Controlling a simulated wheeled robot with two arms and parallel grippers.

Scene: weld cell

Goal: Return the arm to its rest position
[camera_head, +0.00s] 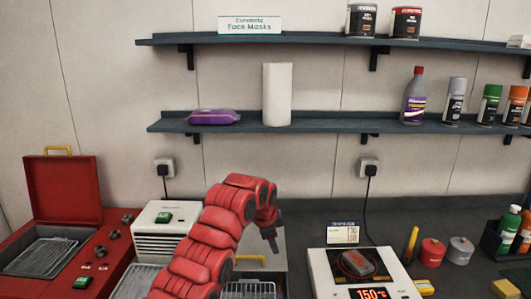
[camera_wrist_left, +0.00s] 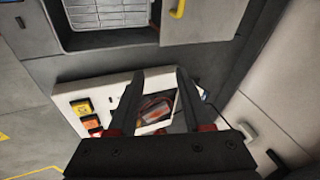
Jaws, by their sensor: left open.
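My red left arm reaches up from the bottom of the head view, and its dark left gripper (camera_head: 272,240) points down, left of the white hotplate (camera_head: 318,262). In the left wrist view the gripper's two black fingers (camera_wrist_left: 160,75) are spread apart. Nothing is held between them. Behind and below the fingers, the white hotplate (camera_wrist_left: 75,98) shows with a grey and reddish part on its dark plate. In the head view this part (camera_head: 358,262) lies on the hotplate, whose display reads 150 °C. My right gripper is not in view.
A white box with a green button (camera_head: 165,218) stands left of my arm, beside an open red case (camera_head: 62,185). Red and grey canisters (camera_head: 432,252) stand right of the hotplate. Two wall shelves (camera_head: 240,123) hold bottles, cans and a white roll. The air above the hotplate looks clear.

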